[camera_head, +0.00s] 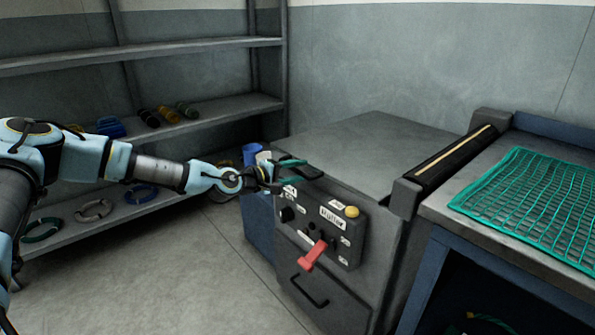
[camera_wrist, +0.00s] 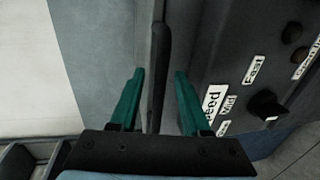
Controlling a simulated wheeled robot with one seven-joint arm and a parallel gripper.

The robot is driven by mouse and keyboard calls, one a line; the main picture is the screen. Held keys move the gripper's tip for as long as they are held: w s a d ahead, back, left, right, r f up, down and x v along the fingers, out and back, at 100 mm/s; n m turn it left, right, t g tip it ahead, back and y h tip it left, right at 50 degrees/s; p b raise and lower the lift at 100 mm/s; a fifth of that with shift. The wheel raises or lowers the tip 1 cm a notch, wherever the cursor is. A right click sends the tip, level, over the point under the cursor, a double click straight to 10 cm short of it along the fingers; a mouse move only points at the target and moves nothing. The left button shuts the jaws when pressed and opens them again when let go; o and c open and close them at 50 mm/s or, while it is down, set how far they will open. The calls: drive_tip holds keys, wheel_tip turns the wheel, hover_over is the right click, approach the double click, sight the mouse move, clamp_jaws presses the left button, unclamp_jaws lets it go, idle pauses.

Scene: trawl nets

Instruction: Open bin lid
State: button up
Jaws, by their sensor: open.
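My gripper (camera_head: 296,168) is at the near left top corner of the grey puller machine (camera_head: 375,150). In the wrist view its two green fingers (camera_wrist: 160,73) are apart, one on each side of a thin dark bar or edge (camera_wrist: 156,50). I cannot tell whether the fingers touch this bar, or whether it belongs to a lid. A blue body (camera_head: 259,222), possibly the bin, stands against the machine's left side, below my gripper. Its top is largely hidden by my arm, and no lid shows clearly.
The machine's control panel (camera_head: 318,225) carries a red lever (camera_head: 313,255) and a yellow button (camera_head: 351,211), close right of my gripper. A blue container (camera_head: 250,153) stands behind. Shelves (camera_head: 200,125) line the left wall. A green net (camera_head: 530,205) lies on the right table. The floor at front left is clear.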

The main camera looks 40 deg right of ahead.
drive_tip(key=shift+d, duration=0.1)
clamp_jaws()
idle(0.3)
idle(1.1)
